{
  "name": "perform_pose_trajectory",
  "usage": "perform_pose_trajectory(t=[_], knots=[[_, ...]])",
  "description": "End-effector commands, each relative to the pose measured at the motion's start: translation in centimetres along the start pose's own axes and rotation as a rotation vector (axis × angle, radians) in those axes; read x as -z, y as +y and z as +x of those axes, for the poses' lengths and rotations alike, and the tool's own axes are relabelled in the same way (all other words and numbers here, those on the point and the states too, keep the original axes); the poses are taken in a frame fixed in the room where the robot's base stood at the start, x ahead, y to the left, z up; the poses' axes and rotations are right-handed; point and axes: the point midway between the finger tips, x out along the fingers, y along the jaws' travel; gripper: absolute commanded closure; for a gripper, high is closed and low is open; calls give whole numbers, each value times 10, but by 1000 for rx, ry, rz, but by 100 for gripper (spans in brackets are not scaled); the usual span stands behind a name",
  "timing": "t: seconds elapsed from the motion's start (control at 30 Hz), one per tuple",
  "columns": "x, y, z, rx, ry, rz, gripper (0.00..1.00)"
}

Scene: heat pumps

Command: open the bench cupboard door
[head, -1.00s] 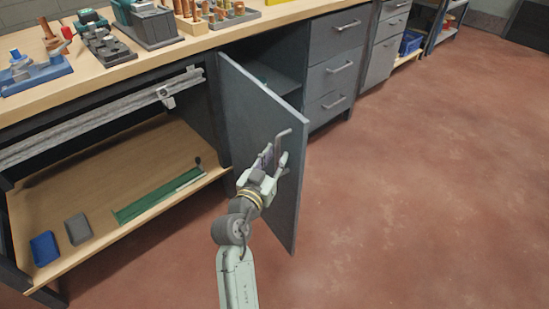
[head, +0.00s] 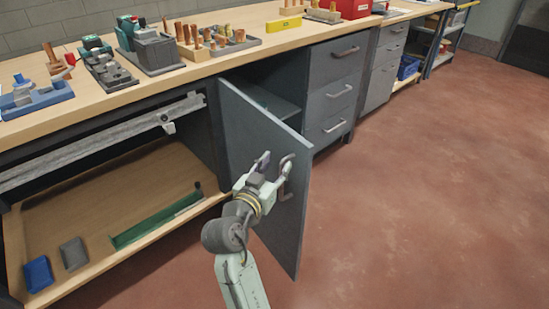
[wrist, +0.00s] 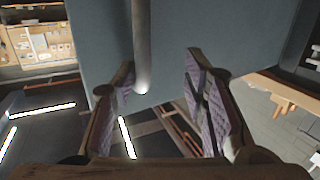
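The grey bench cupboard door (head: 262,135) stands swung well out from the bench, and the dark cupboard inside (head: 270,92) shows behind its top edge. Its handle (head: 290,170) is on the door's face near the free edge, partly hidden by my gripper. My gripper (head: 276,166) is in front of the door's face at the handle. In the wrist view the two padded fingers (wrist: 162,95) are spread apart. The handle bar (wrist: 142,45) ends near the left finger, between the fingers in the picture. I cannot tell whether they touch it.
A drawer unit (head: 335,90) stands right of the cupboard. An open shelf (head: 95,215) with small trays and a green item is at the left. The worktop (head: 190,80) carries tools and blocks. The red floor (head: 430,190) at the right is clear.

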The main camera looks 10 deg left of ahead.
Motion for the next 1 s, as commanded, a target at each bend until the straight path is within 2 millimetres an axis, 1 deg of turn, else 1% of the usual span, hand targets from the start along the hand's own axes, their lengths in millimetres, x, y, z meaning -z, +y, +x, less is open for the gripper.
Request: perform_pose_trajectory(t=[0.03, 0.2, 0.33, 0.37, 0.57, 1.0], knots=[[40, 1, -7, 14, 89, 0, 69], [44, 1, -7, 14, 87, -2, 69], [45, 1, -7, 14, 87, -2, 69], [12, 2, -2, -10, -10, -9, 69], [12, -2, -7, -10, -11, -7, 69], [9, -25, -30, -6, -11, -5, 69]])
